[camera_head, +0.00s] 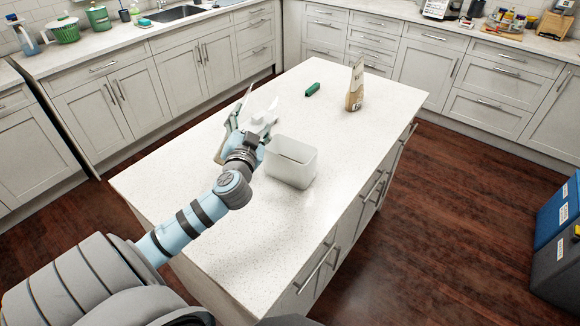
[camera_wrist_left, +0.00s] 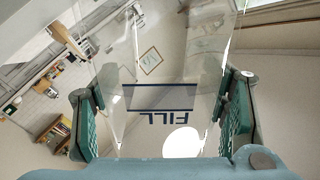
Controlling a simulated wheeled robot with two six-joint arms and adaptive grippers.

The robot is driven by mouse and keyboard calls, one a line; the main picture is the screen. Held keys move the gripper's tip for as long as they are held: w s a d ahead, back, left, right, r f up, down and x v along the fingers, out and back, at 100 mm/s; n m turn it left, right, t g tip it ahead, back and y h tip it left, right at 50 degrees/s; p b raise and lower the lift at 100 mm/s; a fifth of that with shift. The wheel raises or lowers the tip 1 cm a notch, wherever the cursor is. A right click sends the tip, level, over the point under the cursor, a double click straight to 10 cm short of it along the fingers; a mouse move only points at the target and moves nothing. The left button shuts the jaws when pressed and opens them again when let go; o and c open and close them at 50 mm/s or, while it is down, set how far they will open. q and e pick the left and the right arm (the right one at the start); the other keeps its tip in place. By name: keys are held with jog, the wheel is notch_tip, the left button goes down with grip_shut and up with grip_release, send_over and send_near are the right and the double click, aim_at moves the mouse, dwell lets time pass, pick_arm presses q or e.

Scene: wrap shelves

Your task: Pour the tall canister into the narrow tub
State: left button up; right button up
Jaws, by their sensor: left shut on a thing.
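The tall canister (camera_wrist_left: 165,60) is clear, with a dark blue band and the upside-down word FILL. It fills the middle of the left wrist view between the green finger pads. My left gripper (camera_wrist_left: 160,115) is shut on it. In the head view my left gripper (camera_head: 250,118) is above the island, just left of and behind the narrow tub; the canister there is hard to make out. Its contents and exact tilt cannot be told. The narrow tub (camera_head: 291,172) is a white, open-topped box standing upright on the counter. My right gripper is not in view.
The white island top (camera_head: 250,265) is clear in front of the tub. A green object (camera_head: 312,89) lies behind it, and a tan bottle or carton (camera_head: 355,90) stands at the back right. Blue and dark bins (camera_head: 557,240) stand on the floor at right.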

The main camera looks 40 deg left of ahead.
aim_at(245, 103)
pick_arm(q)
jog(key=r+p, duration=0.2)
jog(key=r, duration=0.1)
jog(key=r+n+p, duration=0.1)
jog(key=r+p, duration=0.1)
jog(key=r, duration=0.1)
jog(key=r+n+p, duration=0.1)
jog(key=r+p, duration=0.1)
jog(key=r, duration=0.1)
jog(key=shift+s+a, duration=0.3)
jog(key=shift+a, duration=0.05)
jog(key=shift+s+a+r+n+b, duration=0.1)
jog(key=shift+r+n+b, duration=0.4)
jog(key=shift+r+b, duration=0.1)
jog(key=shift+f, duration=0.15)
jog(key=shift+r, duration=1.45)
